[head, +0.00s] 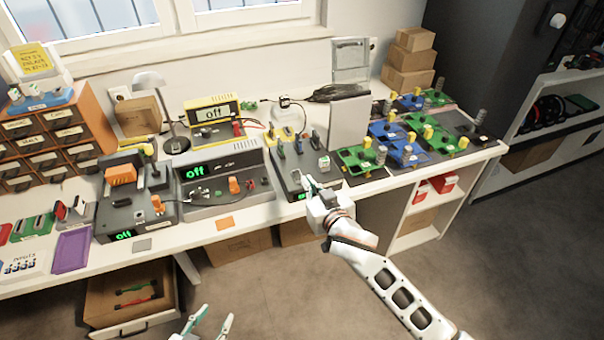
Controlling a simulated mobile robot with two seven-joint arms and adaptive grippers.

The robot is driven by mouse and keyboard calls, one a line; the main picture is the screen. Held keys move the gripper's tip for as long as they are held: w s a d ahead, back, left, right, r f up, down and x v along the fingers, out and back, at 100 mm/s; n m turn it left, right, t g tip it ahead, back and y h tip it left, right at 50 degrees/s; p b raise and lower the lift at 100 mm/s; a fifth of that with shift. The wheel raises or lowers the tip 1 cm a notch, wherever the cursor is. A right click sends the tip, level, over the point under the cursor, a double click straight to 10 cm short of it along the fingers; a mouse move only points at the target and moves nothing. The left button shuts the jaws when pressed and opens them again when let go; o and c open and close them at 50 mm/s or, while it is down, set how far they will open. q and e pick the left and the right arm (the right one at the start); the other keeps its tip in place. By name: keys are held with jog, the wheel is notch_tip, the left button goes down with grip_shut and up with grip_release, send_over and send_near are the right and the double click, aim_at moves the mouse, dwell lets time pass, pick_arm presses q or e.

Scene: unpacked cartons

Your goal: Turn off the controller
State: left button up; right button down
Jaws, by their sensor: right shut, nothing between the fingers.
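Several devices with green displays stand on the white workbench; I cannot tell by a label which is the controller. A dark box with upright levers (290,160) stands mid-bench, its small green display (300,197) partly hidden and unreadable. My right gripper (309,185) is shut and empty at this box's front right edge; I cannot tell whether it touches. My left gripper (209,322) is open and empty at the bottom edge, below the bench front.
A tall grey panel (350,122) stands right of the lever box, with green and blue boards (408,153) beyond it. A lamp (160,105) and drawer cabinet (50,138) are on the left. An open drawer (130,297) juts out below. The floor at right is clear.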

jog(key=shift+f+v, duration=0.15)
jog(key=shift+v, duration=0.7)
jog(key=shift+f+v, duration=0.15)
jog(key=shift+v, duration=0.7)
jog(key=shift+s, duration=0.1)
jog(key=s+d+f+g, duration=0.1)
jog(key=s+d+f, duration=0.4)
jog(key=s, duration=0.3)
jog(key=s+d+f+g+h, duration=0.1)
jog(key=s+d+f, duration=0.4)
jog(key=s+f, duration=0.2)
jog(key=s+d+f+g+h, duration=0.1)
jog(key=s+d+f, duration=0.5)
jog(key=s, duration=0.4)
jog(key=shift+f+n, duration=0.3)
jog(key=shift+f, duration=0.2)
jog(key=shift+w, duration=0.1)
